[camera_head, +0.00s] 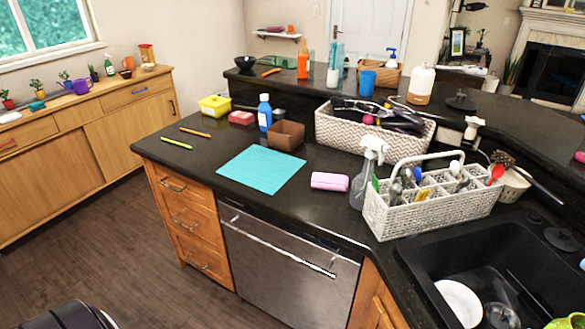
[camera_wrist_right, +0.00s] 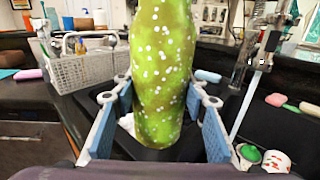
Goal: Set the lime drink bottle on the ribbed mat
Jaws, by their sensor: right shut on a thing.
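The lime drink bottle (camera_wrist_right: 160,75) is bright green with pale dots and fills the middle of the right wrist view. My right gripper (camera_wrist_right: 163,100) is shut on it, with one blue-grey finger on each side. The bottle stands roughly upright there; its top is cut off. The turquoise mat (camera_head: 262,171) lies flat on the dark counter in the head view, left of the pink block, and its top is bare. Its ribs are too fine to see. My left gripper is in neither view.
A brown box (camera_head: 286,135) and blue bottle (camera_head: 264,113) stand behind the mat. A pink block (camera_head: 330,181), spray bottle (camera_head: 366,172) and white cutlery basket (camera_head: 430,212) stand to its right. The black sink (camera_head: 440,262) is at lower right, holding a white plate (camera_head: 460,302).

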